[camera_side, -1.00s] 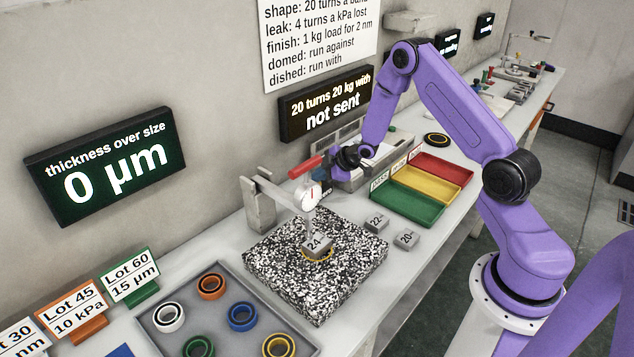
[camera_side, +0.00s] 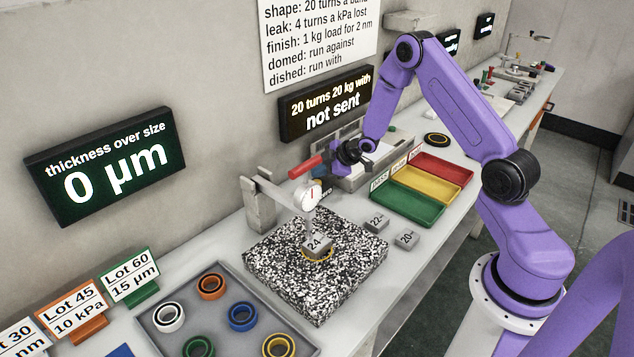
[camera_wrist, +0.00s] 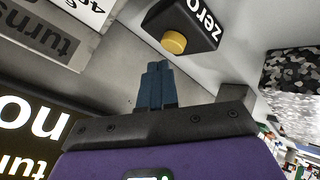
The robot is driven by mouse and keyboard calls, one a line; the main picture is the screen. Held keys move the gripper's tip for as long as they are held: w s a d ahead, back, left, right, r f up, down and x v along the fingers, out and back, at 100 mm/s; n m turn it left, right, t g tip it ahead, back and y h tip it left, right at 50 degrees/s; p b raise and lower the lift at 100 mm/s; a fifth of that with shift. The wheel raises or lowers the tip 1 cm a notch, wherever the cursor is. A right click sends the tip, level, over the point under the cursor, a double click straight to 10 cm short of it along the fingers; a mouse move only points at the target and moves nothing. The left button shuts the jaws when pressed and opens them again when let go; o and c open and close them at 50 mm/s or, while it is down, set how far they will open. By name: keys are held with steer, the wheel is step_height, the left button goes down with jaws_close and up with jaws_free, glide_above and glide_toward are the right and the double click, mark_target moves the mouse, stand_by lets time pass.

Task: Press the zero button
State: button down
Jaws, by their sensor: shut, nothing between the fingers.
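The zero button is a round yellow cap (camera_wrist: 174,42) on a black box labelled "zero" (camera_wrist: 196,22) in the wrist view. In the side view only a small part of the box shows behind the dial gauge (camera_side: 306,195); the yellow cap is not clear there. My gripper (camera_wrist: 158,66) has its blue fingers shut together and empty. The fingertips appear just short of the yellow cap, with a visible gap. In the side view my gripper is beside the red handle, and its fingertips are hard to make out.
The gauge stands over a speckled plate (camera_side: 285,285) bearing a grey "24" block (camera_side: 317,244). A red handle (camera_side: 305,167) sits close to my gripper. The wall display (camera_side: 105,165) reads 0 µm. Coloured trays (camera_side: 405,203) lie to the right.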

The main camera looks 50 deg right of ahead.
mark_target(319, 183)
steer(key=shift+r, duration=0.1)
steer(key=shift+r, duration=2.4)
steer(key=shift+a+r, duration=0.2)
steer(key=shift+a, duration=0.05)
steer(key=s+a+r+m+y, duration=0.2)
steer(key=s+a+r, duration=0.1)
steer(key=a+r, duration=1.1)
steer(key=s+a+r+y, duration=0.1)
steer(key=s+a+r, duration=0.4)
steer(key=s+a, duration=0.4)
steer(key=s+a+f+g, duration=0.1)
steer(key=s+g, duration=0.1)
steer(key=s, duration=0.4)
steer(key=s+a+f+g, duration=0.1)
steer(key=s+f+g, duration=0.1)
steer(key=s, duration=0.5)
steer(key=s+d+f+n+g+h, duration=0.1)
steer(key=s+d+g+h, duration=0.1)
steer(key=s, duration=0.6)
steer(key=s+d+f+n+g+h, duration=0.2)
steer(key=s+d, duration=0.2)
steer(key=s, duration=0.4)
steer(key=shift+d+g, duration=0.15)
steer(key=shift+g, duration=0.25)
